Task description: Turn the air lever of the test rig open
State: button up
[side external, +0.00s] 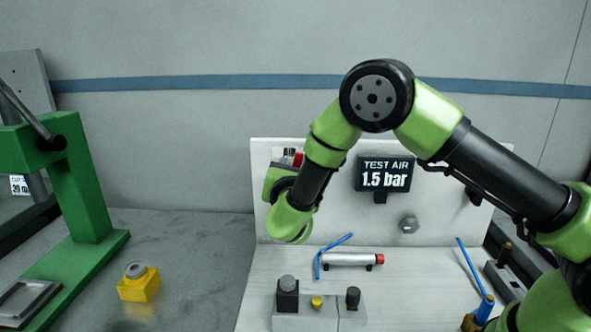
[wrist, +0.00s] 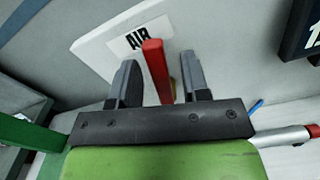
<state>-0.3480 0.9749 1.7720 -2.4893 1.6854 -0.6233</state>
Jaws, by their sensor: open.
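The red air lever (wrist: 156,68) stands between my gripper's two grey fingers in the wrist view, with a bit of brass behind it. My gripper (wrist: 157,72) is open, one finger on each side of the lever. I see a gap on both sides, so the fingers look apart from it. The AIR label (wrist: 131,39) is on the white panel (wrist: 95,40) behind. In the side view a red bit of the lever (side external: 298,159) shows beside the gripper (side external: 278,180), whose fingers are mostly hidden by my arm. The display (side external: 385,174) reads TEST AIR 1.5 bar.
A silver cylinder with a red end (side external: 350,259) and a blue hose (side external: 333,250) lie on the rig's base below.

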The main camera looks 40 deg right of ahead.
jog(key=shift+w+d, duration=0.25)
jog(key=shift+d, duration=0.1)
grip_shut()
jog(key=shift+w+a+r+n, duration=0.1)
jog(key=shift+w+a+n, duration=0.2)
jog(key=shift+n, duration=0.45)
jog(key=shift+w+a+n, duration=0.25)
jog(key=shift+n, duration=0.5)
grip_release()
jog(key=v, duration=1)
